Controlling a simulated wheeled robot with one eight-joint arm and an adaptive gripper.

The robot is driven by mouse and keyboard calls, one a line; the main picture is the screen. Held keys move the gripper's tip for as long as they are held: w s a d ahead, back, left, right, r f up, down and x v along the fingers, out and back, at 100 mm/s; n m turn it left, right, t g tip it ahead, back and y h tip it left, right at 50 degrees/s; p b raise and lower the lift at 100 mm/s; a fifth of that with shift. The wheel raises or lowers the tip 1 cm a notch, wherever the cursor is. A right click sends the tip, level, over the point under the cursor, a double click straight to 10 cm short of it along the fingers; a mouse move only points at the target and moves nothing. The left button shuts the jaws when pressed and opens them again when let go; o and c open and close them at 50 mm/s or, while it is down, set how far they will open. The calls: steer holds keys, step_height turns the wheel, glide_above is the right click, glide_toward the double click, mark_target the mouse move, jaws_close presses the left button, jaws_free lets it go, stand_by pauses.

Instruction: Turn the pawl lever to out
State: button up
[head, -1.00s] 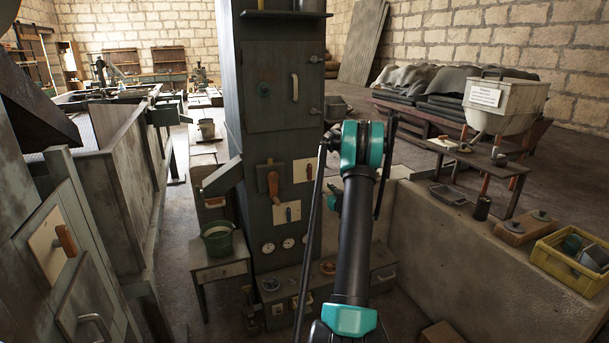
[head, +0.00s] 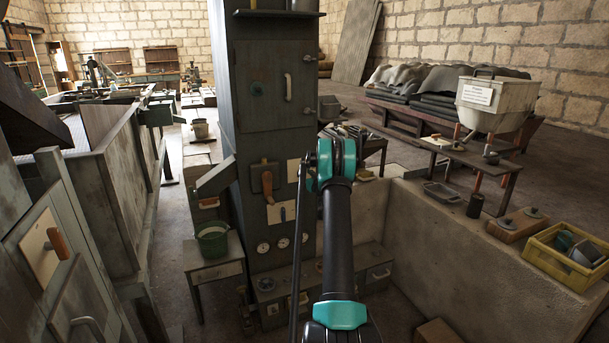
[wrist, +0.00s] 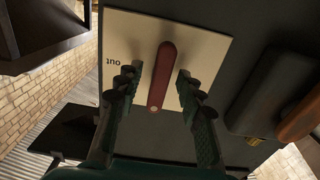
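The pawl lever (wrist: 162,75) is a dark red bar on a pale plate (wrist: 208,48) in the wrist view. It lies along the plate, with a small light round spot near its lower end. The word "out" is printed upside down on the plate, left of the lever. My gripper (wrist: 158,82) is open, with one finger on each side of the lever and a visible gap to it on both sides. In the head view the pale plate (head: 294,170) shows on the dark column, partly behind my arm; the lever and gripper cannot be made out there.
A wooden handle (head: 267,183) on a dark mount stands left of the plate in the head view. Another pale plate (head: 274,213) and several gauges sit below. A green bucket (head: 212,242) stands on a small table at left. A low wall (head: 430,235) runs at right.

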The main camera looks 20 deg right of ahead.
steer(key=shift+w, duration=0.5)
jaws_close()
